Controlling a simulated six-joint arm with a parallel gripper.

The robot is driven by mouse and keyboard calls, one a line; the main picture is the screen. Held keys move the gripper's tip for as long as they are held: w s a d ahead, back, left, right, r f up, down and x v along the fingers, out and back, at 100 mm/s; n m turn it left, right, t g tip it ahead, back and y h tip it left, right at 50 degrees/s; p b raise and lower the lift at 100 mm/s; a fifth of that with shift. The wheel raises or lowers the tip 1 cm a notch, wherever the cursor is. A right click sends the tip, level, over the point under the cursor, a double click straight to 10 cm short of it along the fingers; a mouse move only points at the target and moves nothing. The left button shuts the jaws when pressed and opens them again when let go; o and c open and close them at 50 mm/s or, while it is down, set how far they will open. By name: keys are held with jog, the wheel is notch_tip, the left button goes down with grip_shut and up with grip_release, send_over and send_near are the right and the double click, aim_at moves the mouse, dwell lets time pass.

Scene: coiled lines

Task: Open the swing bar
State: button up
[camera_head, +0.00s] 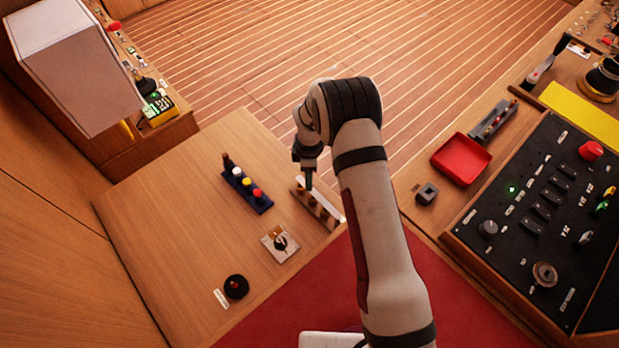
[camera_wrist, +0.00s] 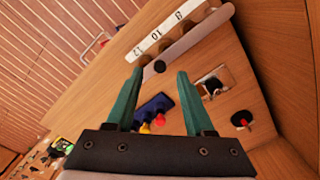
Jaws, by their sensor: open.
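A long pale grey bar (camera_wrist: 197,37), which I take to be the swing bar, lies across the front of a wooden rack with a white strip marked 8, 10 and 12 (camera_wrist: 168,32) in the wrist view. Brown round pieces show between bar and strip. A dark round knob (camera_wrist: 160,67) sits near the bar's left end. The rack (camera_head: 318,207) is partly hidden by my arm in the head view. My gripper (camera_wrist: 158,73) is open and empty, its green fingertips either side of the knob in the picture. I cannot tell whether they touch it. My gripper also shows above the rack in the head view (camera_head: 308,181).
A blue block with coloured knobs (camera_head: 247,190) stands left of the rack. A red tray (camera_head: 461,158) and a black control panel (camera_head: 545,215) lie to the right.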

aim_at(318, 195)
jog(key=shift+f, duration=1.45)
jog(key=shift+c, duration=0.2)
grip_shut()
